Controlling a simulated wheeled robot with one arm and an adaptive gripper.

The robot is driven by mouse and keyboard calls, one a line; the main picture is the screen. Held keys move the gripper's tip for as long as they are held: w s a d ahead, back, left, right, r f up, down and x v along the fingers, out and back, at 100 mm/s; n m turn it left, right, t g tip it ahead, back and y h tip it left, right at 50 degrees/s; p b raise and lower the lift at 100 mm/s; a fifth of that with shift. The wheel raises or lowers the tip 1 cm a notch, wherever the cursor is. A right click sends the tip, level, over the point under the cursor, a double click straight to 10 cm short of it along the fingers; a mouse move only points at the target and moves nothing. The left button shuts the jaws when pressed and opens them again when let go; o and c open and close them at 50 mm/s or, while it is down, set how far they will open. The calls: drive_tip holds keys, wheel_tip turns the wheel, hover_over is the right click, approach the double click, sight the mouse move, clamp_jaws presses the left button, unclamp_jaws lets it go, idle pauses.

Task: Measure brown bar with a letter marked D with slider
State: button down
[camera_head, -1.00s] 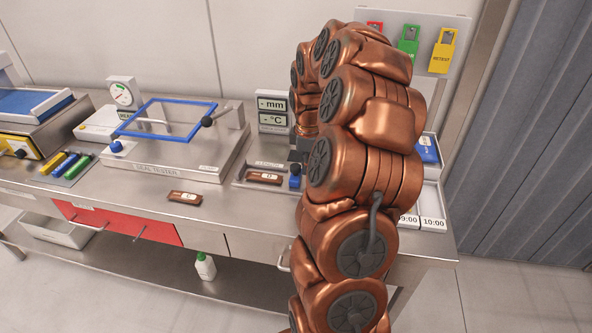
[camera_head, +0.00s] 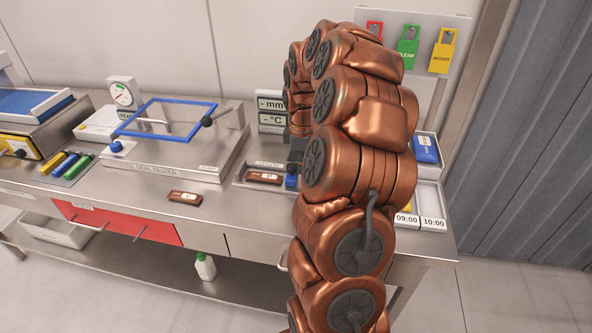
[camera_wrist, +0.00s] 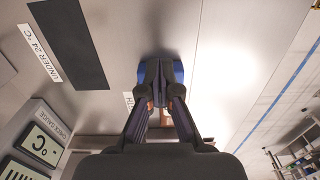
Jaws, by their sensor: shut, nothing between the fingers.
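The brown bar with a pale label that appears to read D (camera_head: 264,178) lies on the length gauge (camera_head: 243,173). The blue slider (camera_head: 291,181) is at the bar's right end; I cannot tell whether they touch. In the wrist view my gripper (camera_wrist: 160,82) is shut and empty, its fingertips against or just in front of the blue slider (camera_wrist: 178,72). Bits of brown (camera_wrist: 191,128) show beyond the fingers. In the head view my arm hides most of the gripper. The display (camera_head: 271,104) reads "- mm", without a number.
A second brown bar (camera_head: 185,197) lies on the counter in front of the seal tester (camera_head: 165,168). Time-marked trays (camera_head: 432,200) and a blue item (camera_head: 425,148) are at right. Counter between the second bar and gauge is clear.

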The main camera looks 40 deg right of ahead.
drive_tip(key=shift+w+a, duration=0.8)
drive_tip(key=shift+w, duration=0.3)
idle(3.5)
drive_tip(key=shift+s+d+b, duration=0.1)
drive_tip(key=shift+b, duration=0.2)
drive_tip(key=shift+s+d, duration=0.5)
drive_tip(key=shift+s, duration=0.25)
drive_tip(key=shift+r, duration=0.1)
wheel_tip(320, 180, up, 8)
drive_tip(key=p, duration=0.1)
idle(0.7)
idle(0.4)
